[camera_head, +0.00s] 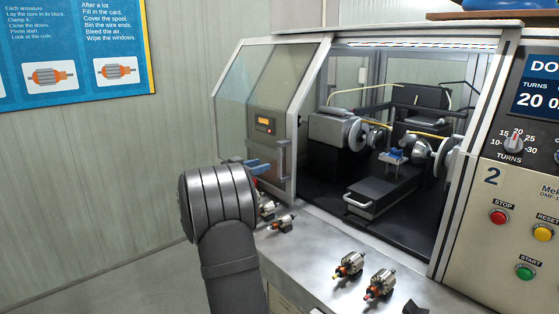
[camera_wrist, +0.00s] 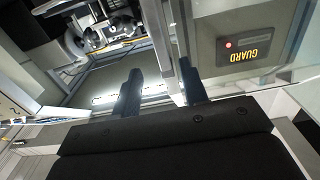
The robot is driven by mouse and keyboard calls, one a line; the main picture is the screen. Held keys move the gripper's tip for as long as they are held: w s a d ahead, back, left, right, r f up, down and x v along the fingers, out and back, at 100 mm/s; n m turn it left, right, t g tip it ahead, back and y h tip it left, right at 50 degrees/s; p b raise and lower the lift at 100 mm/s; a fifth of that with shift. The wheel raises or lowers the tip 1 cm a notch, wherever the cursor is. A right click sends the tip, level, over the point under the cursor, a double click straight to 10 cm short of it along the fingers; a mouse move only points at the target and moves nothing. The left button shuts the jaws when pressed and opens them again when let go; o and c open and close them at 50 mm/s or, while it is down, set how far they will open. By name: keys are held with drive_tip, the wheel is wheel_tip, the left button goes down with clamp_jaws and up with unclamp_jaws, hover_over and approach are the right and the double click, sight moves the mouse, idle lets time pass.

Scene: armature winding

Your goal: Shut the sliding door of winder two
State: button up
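Winder two, marked with a 2 (camera_head: 493,177), has its sliding door (camera_head: 301,110) standing open to the left, so the chamber is uncovered. The door is a clear pane in a pale frame with a grey upright handle (camera_head: 283,160) low on it. My gripper (camera_head: 256,166) is just left of the handle, with its blue fingers partly hidden by my wrist. In the wrist view, the fingers (camera_wrist: 160,90) are apart, with a pale upright bar (camera_wrist: 163,45) seen between them. I cannot tell whether they touch the bar.
Several armatures lie on the metal bench ledge (camera_head: 320,262) in front of the winder. The chamber holds spindles and a dark tray (camera_head: 383,188). The GUARD box (camera_wrist: 243,45) with a red light shows near the fingers. Stop (camera_head: 499,217) and start (camera_head: 525,272) buttons are at the right.

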sight(278, 159)
drive_tip(key=x, duration=0.9)
drive_tip(key=shift+w+d, duration=0.15)
clamp_jaws()
